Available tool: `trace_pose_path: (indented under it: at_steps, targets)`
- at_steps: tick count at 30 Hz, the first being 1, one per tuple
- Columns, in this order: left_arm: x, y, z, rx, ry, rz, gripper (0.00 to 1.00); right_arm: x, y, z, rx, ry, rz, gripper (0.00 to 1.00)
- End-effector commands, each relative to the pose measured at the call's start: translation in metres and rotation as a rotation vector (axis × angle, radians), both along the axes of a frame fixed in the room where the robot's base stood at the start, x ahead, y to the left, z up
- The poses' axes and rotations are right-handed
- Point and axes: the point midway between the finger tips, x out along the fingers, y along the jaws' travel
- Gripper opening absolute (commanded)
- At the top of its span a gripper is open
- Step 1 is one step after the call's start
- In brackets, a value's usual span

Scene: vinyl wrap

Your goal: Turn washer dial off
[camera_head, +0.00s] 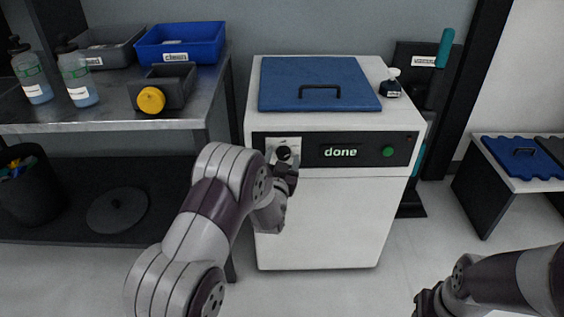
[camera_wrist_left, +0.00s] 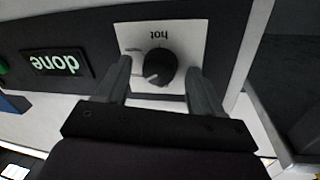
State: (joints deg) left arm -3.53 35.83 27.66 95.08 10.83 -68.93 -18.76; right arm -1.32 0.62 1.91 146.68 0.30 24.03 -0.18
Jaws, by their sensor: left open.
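The white washer (camera_head: 327,220) stands in the middle with a black front panel. Its black dial (camera_head: 284,153) sits on a white plate at the panel's left end. The display reads "done" (camera_head: 340,151). My left gripper (camera_head: 284,167) is at the dial. In the left wrist view, the dial (camera_wrist_left: 160,68) lies between the two open fingers of my left gripper (camera_wrist_left: 160,85), with "hot" printed upside down on its plate. A gap shows on both sides, so the fingers do not appear to press on it. My right gripper (camera_head: 428,302) is low at the right, its fingers not clear.
A green button (camera_head: 388,151) is at the panel's right. A blue lid (camera_head: 315,84) and a small dark bottle (camera_head: 390,86) are on the washer top. A metal table (camera_head: 120,112) with bins and bottles stands left; a low bench (camera_head: 490,172) stands right.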

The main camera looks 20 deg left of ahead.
Motion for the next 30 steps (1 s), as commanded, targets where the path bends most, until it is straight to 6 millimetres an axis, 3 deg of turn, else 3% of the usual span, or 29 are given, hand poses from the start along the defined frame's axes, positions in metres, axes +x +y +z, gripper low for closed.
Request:
trace_pose_path:
  at_steps: [5, 10, 11, 22, 30]
  targets:
    - [0.0, 0.0, 0.0, 0.0, 0.0, 0.0, 0.67, 0.0, 0.0, 0.0, 0.0, 0.0, 0.0, 0.43]
    - [0.0, 0.0, 0.0, 0.0, 0.0, 0.0, 0.15, 0.0, 0.0, 0.0, 0.0, 0.0, 0.0, 0.43]
    - [0.0, 0.0, 0.0, 0.0, 0.0, 0.0, 0.12, 0.0, 0.0, 0.0, 0.0, 0.0, 0.0, 0.43]
    - [0.0, 0.0, -0.002, -0.053, -0.014, -0.001, 0.12, 0.0, 0.0, -0.004, 0.0, 0.0, 0.0, 0.43]
    - [-0.001, 0.0, -0.004, -0.234, -0.068, -0.001, 0.12, 0.0, 0.0, -0.016, 0.0, 0.0, 0.0, 0.43]
